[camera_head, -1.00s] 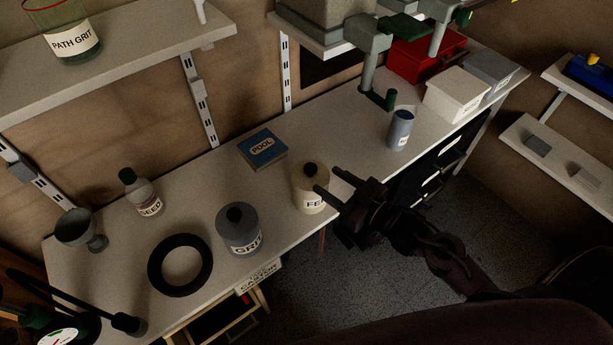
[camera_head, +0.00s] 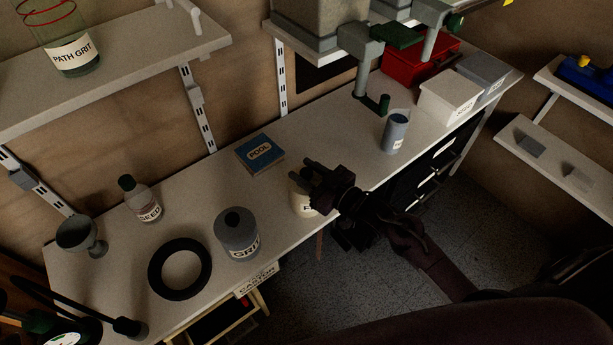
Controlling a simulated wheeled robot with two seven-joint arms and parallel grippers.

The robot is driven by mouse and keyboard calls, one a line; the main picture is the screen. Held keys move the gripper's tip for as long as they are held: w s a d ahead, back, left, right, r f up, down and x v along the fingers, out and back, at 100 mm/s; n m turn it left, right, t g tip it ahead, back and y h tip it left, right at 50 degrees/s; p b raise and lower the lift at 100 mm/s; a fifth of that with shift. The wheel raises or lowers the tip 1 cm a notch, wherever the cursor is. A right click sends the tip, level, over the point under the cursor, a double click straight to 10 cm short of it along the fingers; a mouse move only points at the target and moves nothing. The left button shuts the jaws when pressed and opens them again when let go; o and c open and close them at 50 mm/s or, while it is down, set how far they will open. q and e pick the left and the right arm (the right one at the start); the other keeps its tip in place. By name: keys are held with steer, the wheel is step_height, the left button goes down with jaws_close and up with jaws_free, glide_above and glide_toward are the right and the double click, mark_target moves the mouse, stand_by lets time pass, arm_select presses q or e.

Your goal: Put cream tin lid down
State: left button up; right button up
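The cream tin (camera_head: 298,204) stands on the workbench near its front edge, its label partly covered. My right gripper (camera_head: 303,170) reaches in from the right, over the tin's top. Its two fingers are apart. They and the gripper body hide the tin's lid and its dark knob, so I cannot tell whether the fingers touch the knob. My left gripper is not in view.
On the workbench (camera_head: 225,187), a grey GRIT tin (camera_head: 237,238) and a black ring (camera_head: 152,270) stand left of the cream tin. A blue POOL box (camera_head: 259,152) lies behind it. A grey-blue canister (camera_head: 396,133) stands to the right. Bare bench lies between them.

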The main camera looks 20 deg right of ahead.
steer(key=c, duration=0.7)
steer(key=shift+r, duration=0.1)
